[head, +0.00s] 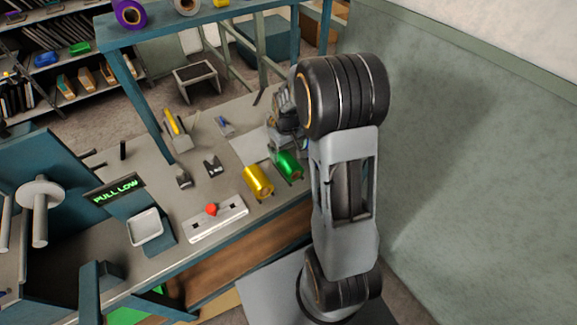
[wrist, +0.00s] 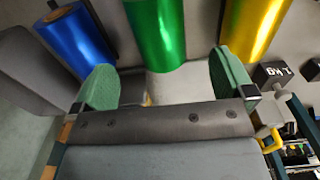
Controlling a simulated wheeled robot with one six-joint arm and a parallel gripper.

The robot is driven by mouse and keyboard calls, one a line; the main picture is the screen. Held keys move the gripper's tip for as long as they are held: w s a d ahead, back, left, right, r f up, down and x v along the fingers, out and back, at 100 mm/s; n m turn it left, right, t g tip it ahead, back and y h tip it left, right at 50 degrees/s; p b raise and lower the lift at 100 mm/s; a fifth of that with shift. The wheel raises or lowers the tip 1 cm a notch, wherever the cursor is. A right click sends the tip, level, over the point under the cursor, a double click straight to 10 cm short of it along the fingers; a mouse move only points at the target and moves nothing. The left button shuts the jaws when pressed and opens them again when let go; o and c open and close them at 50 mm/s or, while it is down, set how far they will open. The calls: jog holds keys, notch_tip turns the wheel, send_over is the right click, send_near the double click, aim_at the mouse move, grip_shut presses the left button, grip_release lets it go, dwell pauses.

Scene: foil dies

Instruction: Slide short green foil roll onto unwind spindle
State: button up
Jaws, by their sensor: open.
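The short green foil roll (head: 289,165) lies on the bench next to the gold roll, close to my arm. In the wrist view the green roll (wrist: 156,30) is ahead of and roughly between my fingers, with bare surface showing between it and the gripper body. My gripper (wrist: 166,80) is open and empty, its two green-padded fingers spread apart. In the head view my gripper (head: 283,128) is partly hidden by my arm. A pale flanged peg (head: 40,225), which looks like the spindle, stands at the far left by the blue-green panel.
A gold roll (head: 258,182) lies left of the green one; a blue roll (wrist: 82,42) is on its other side. A white plate with a red knob (head: 211,210), a tray (head: 146,226), a PULL LOW display (head: 114,190) and small dark blocks occupy the bench. An overhead shelf (head: 180,22) stands behind.

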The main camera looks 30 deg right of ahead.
aim_at(288, 159)
jog(key=shift+w+f, duration=0.1)
jog(key=shift+f, duration=4.15)
jog(key=shift+c, duration=0.5)
jog(key=c, duration=1)
